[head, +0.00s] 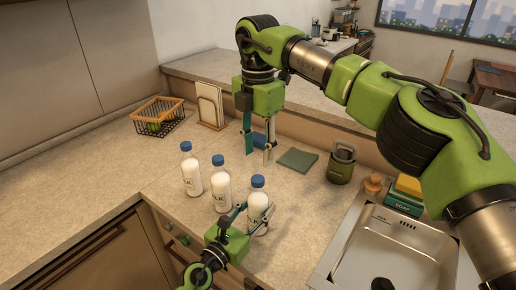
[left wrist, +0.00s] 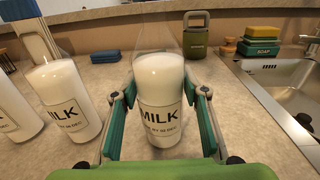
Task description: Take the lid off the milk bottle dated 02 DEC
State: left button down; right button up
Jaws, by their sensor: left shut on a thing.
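Three milk bottles with blue lids stand in a row on the counter: left bottle (head: 191,176), middle bottle (head: 221,191) and right bottle (head: 258,204). My left gripper (head: 253,213) is shut on the right bottle, which is upright with its blue lid (head: 258,181) on. In the left wrist view the held bottle (left wrist: 160,88) sits between the fingers. Its label reads MILK with a date ending in DEC; the day is too small to read surely. My right gripper (head: 258,150) hangs behind the bottles, fingers apart and empty, pointing down.
A blue sponge (left wrist: 105,57) and a green cloth (head: 298,160) lie behind the bottles. A green canister (head: 341,165), soap box (head: 404,203) and sink (head: 392,250) are at the right. A wire basket (head: 158,117) is at the back left.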

aim_at(258, 179)
jog(key=m, duration=0.2)
jog(key=shift+m, duration=0.3)
jog(key=shift+f, duration=0.25)
notch_tip(258, 179, down, 8)
jog(key=shift+r, duration=0.25)
jog(key=shift+c, duration=0.4)
